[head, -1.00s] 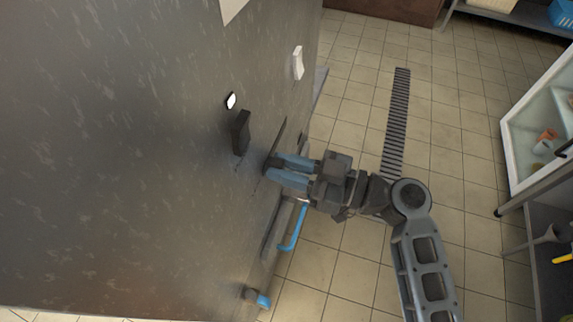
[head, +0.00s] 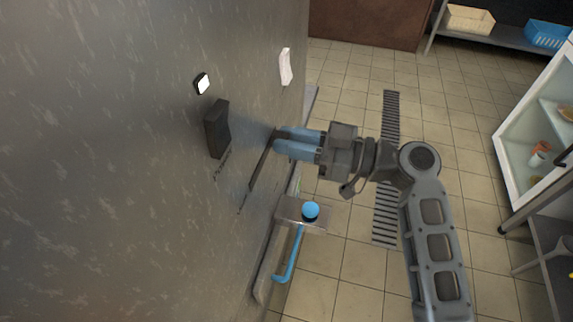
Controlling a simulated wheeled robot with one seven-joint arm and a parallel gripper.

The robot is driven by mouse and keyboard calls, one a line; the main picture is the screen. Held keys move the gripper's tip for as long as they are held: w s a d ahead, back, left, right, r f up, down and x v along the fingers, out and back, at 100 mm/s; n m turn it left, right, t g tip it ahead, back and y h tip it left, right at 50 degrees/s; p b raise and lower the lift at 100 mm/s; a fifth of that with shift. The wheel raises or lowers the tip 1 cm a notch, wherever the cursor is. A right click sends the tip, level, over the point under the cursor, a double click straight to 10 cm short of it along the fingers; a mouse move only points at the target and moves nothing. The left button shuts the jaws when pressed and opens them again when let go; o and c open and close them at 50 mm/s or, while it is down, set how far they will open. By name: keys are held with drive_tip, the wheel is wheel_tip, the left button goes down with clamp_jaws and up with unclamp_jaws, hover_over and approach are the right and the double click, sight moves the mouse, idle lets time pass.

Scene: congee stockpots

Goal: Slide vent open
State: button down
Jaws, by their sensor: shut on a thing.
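The vent (head: 259,172) shows as a narrow dark slot in the brushed metal wall, running from lower left to upper right. My gripper (head: 277,137) has its blue fingers at the slot's upper, far end, against the wall. The fingers are closed on the vent slider, which is small and mostly hidden between the fingertips. The dark slot lies uncovered below and to the left of the fingers.
A black block (head: 217,129), a small lit square (head: 203,84) and a white switch (head: 286,67) are on the wall. Below are a blue ball knob (head: 311,210) and a blue lever (head: 290,254). Tiled floor with a drain grate (head: 386,215) lies right.

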drive_tip(key=shift+w+d, duration=0.15)
drive_tip(key=shift+w, duration=0.05)
drive_tip(key=c, duration=1)
unclamp_jaws()
drive_tip(key=shift+o, duration=0.2)
drive_tip(key=v, duration=0.7)
drive_tip(key=shift+d+b, duration=0.35)
drive_tip(key=shift+b, duration=0.1)
drive_tip(key=shift+s, duration=0.1)
